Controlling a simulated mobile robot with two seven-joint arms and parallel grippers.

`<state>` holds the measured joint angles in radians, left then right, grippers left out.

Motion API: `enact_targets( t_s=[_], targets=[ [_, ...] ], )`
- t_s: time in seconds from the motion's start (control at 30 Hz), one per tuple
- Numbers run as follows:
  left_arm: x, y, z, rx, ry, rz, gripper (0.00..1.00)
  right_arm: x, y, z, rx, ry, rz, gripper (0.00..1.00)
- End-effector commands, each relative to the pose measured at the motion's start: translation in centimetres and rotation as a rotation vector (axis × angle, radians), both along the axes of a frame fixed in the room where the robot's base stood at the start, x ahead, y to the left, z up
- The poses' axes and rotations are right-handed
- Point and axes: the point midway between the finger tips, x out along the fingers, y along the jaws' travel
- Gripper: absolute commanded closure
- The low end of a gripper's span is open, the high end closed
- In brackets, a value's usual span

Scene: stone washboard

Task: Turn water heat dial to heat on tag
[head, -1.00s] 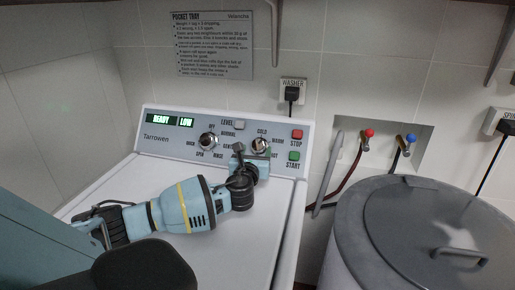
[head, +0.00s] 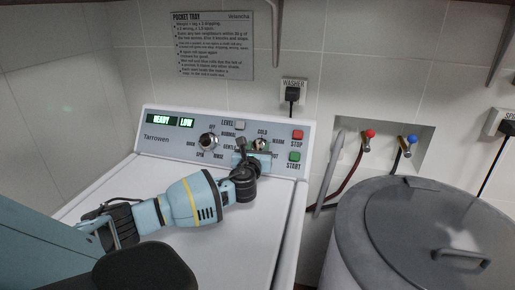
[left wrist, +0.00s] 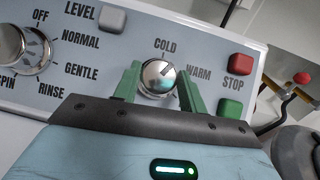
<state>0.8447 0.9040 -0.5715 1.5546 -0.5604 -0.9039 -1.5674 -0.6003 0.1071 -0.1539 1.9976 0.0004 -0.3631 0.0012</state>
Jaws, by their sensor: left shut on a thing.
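The water heat dial (left wrist: 158,77) is a round silver knob on the washer's control panel, with COLD above it and WARM to its upper right. Its line mark points up and right, between COLD and WARM. The dial also shows in the head view (head: 261,144), partly covered by my gripper. My left gripper (left wrist: 158,85) has one green finger on each side of the dial and is shut on it; in the head view the gripper (head: 258,151) reaches the panel from the left. The HOT label is partly hidden in the head view. My right gripper is not in view.
The cycle dial (left wrist: 24,50) is left of the heat dial. A red STOP button (left wrist: 240,64) and a green START button (left wrist: 230,109) are close on the right. A grey-lidded drum (head: 430,225) stands right of the washer. The washer top (head: 240,235) is bare.

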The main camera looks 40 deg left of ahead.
Motion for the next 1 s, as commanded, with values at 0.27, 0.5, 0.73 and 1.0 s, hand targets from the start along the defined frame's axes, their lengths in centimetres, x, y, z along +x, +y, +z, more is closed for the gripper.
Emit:
enact_targets(
  t_s=[0.27,0.5,0.73,1.0],
  targets=[
    [0.0,-0.1,0.1,-0.030,-0.016,0.025,0.81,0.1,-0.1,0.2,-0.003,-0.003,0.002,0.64],
    [0.2,-0.3,0.3,-0.130,-0.072,0.108,0.81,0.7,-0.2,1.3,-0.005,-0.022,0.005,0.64],
    [0.3,-0.3,0.4,-0.242,-0.134,0.206,0.81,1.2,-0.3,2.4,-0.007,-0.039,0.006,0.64],
    [0.3,-0.3,0.3,-0.337,-0.187,0.289,0.81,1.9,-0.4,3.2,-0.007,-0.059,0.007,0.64]
  ],
)
